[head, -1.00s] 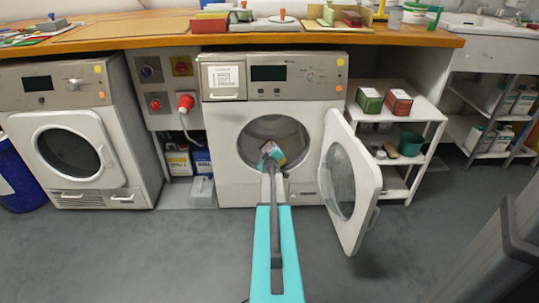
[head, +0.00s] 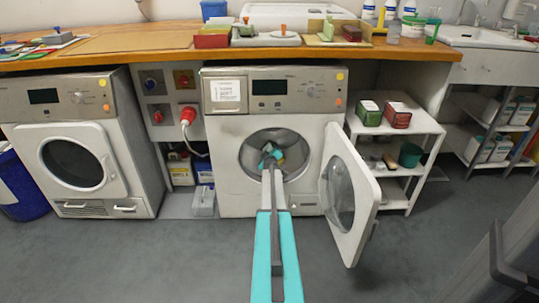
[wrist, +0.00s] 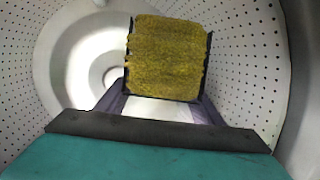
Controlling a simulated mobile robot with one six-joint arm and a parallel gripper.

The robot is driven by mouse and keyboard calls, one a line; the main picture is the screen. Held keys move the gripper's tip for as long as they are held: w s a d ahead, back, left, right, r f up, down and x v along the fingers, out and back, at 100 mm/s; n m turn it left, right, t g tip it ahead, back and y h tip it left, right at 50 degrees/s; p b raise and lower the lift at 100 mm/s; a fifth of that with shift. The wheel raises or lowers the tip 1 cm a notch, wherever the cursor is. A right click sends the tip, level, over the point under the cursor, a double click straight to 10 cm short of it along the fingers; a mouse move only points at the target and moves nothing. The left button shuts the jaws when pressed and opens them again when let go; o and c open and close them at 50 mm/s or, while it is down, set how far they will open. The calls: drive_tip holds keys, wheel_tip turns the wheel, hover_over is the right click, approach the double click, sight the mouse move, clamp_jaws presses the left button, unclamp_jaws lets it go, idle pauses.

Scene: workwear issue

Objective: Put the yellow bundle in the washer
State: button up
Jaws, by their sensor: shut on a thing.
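The washer (head: 228,190) stands under the wooden counter with its round door (head: 349,195) swung open to the right. My arm reaches straight in through the door opening. My gripper (head: 271,157) is at the drum mouth in the head view, small and partly hidden by my own arm. In the wrist view the yellow bundle (wrist: 167,58) is between the two dark fingers of my gripper (wrist: 168,62), which is shut on it. The perforated drum wall (wrist: 245,60) surrounds the bundle on both sides.
A second machine with a shut door (head: 85,165) stands at the left. A white shelf (head: 420,124) with red and green boxes stands right of the open door. Plugs and switches (head: 172,100) are left of the washer. The grey floor in front is clear.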

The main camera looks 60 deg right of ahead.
drive_tip(key=shift+w+d, duration=0.3)
drive_tip(key=shift+d, duration=0.05)
drive_tip(key=o, duration=1.3)
drive_tip(key=shift+r, duration=0.1)
drive_tip(key=shift+s+a, duration=0.15)
drive_tip(key=shift+p+v, duration=0.6)
drive_tip(key=shift+v, duration=6.1)
drive_tip(key=shift+r, duration=0.1)
